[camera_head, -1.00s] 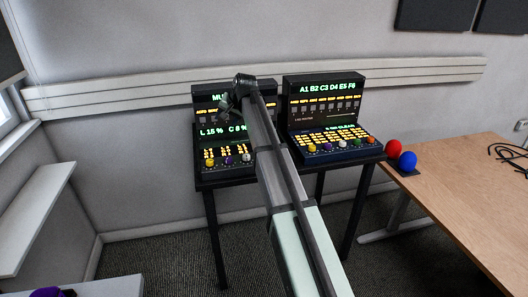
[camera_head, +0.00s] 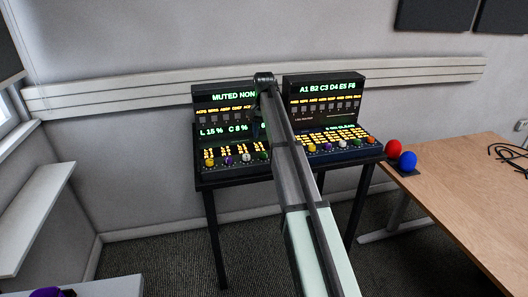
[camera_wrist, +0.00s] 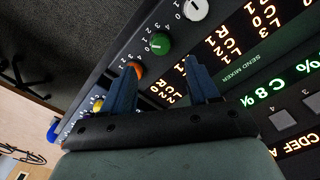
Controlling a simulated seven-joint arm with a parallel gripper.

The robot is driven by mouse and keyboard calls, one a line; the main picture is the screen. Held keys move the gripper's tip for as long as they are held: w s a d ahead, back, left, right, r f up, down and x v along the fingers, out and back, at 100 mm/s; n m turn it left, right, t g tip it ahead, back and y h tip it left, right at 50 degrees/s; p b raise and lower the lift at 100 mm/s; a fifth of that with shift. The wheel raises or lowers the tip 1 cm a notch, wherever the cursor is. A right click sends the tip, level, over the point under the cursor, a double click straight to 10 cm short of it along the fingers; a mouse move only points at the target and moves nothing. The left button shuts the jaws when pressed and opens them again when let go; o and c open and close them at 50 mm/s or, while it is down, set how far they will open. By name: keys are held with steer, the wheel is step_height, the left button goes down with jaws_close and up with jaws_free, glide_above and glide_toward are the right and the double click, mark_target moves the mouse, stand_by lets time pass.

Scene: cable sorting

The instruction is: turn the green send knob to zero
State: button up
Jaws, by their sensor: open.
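The green knob (camera_wrist: 159,44) sits on the front strip of the left console, the one labelled SEND MIXER (camera_wrist: 245,75) in the wrist view. In the head view the green knob (camera_head: 262,155) shows just left of my arm. My gripper (camera_wrist: 162,66) is open and empty. Its two blue fingers are spread, with the green knob ahead of the gap between their tips, seemingly not touched. The left fingertip overlaps the orange knob (camera_wrist: 135,69) in the picture; contact cannot be told. The green knob has a pale pointer mark; its exact reading is unclear.
A white knob (camera_wrist: 196,10) neighbours the green one. The right console (camera_head: 325,90) stands close beside the left console (camera_head: 222,97), on dark stands.

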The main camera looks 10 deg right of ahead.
mark_target(264, 153)
step_height(264, 153, down, 8)
steer(key=shift+f, duration=0.2)
steer(key=shift+c, duration=0.2)
steer(key=c, duration=1)
steer(key=shift+n, duration=0.4)
steer(key=n, duration=0.2)
steer(key=shift+n, duration=2.2)
